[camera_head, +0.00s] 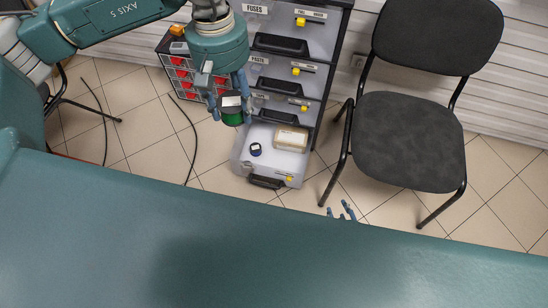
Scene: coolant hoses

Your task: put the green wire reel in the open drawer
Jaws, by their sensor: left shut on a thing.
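The green wire reel (232,118) is gripped between the blue fingers of my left gripper (231,110), which points downward. A dark part with a white label sits on top of the reel, between the fingers. The open drawer (272,169) is the lowest one of the cabinet, pulled out toward me. The reel is held in the air, up and left of the drawer in the picture. My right gripper (341,212) shows only its blue fingertips past the edge of my green body. They look spread and empty.
Closed labelled drawers (281,79) rise above. A red-bin organiser (180,72) stands left, a black chair (408,140) right. Cables (193,145) cross the tiles.

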